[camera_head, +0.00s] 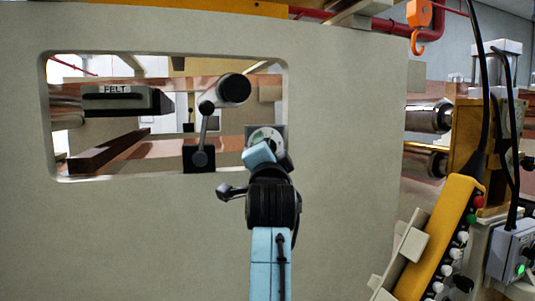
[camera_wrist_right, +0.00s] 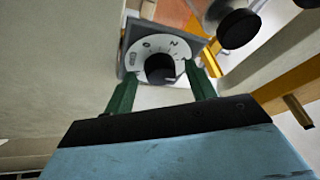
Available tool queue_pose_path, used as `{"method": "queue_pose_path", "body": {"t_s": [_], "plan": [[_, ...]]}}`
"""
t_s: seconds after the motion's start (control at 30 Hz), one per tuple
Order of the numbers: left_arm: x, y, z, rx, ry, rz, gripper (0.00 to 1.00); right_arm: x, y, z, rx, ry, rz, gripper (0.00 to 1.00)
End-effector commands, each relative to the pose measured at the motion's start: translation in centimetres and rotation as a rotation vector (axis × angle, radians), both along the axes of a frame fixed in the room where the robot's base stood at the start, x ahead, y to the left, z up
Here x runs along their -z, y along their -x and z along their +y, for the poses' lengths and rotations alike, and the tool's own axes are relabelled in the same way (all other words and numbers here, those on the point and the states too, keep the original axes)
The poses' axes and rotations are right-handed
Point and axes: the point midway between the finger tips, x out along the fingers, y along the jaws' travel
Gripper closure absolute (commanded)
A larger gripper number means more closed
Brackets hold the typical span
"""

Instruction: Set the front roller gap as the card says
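The dial (camera_head: 265,137) is a white round scale on a square grey plate, seen in the machine's window in the head view. In the right wrist view the dial (camera_wrist_right: 142,47) shows marks around a black centre knob (camera_wrist_right: 160,68). My right gripper (camera_wrist_right: 162,80) is open, its two green fingers apart on either side of the knob's lower part. I cannot tell whether they touch it. In the head view my right gripper (camera_head: 266,155) partly covers the dial. No card can be made out. My left gripper is not in view.
The window's beige frame (camera_head: 345,120) surrounds the dial. Left of the dial stands a crank lever (camera_head: 204,130) near a black knob (camera_head: 234,88). A box marked FELT (camera_head: 115,100) is further left. Copper-coloured rollers (camera_head: 428,117) and a yellow button pendant (camera_head: 437,240) are at right.

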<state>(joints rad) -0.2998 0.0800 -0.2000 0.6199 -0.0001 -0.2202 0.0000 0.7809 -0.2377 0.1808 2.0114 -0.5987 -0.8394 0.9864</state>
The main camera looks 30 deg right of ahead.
Motion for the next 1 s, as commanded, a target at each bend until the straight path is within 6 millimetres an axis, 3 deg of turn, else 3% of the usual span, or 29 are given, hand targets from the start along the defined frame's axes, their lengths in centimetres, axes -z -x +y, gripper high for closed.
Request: {"method": "queue_pose_path", "body": {"t_s": [0.37,0.8,1.0], "plan": [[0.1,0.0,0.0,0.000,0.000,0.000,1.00,-0.7,0.0,0.0,0.000,-0.001,-0.002,0.44],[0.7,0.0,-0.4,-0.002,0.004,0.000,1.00,-8.1,0.1,0.2,-0.005,0.001,-0.007,0.44],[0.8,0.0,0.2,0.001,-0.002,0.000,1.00,-9.8,0.0,0.1,-0.003,0.000,-0.002,0.44]]}}
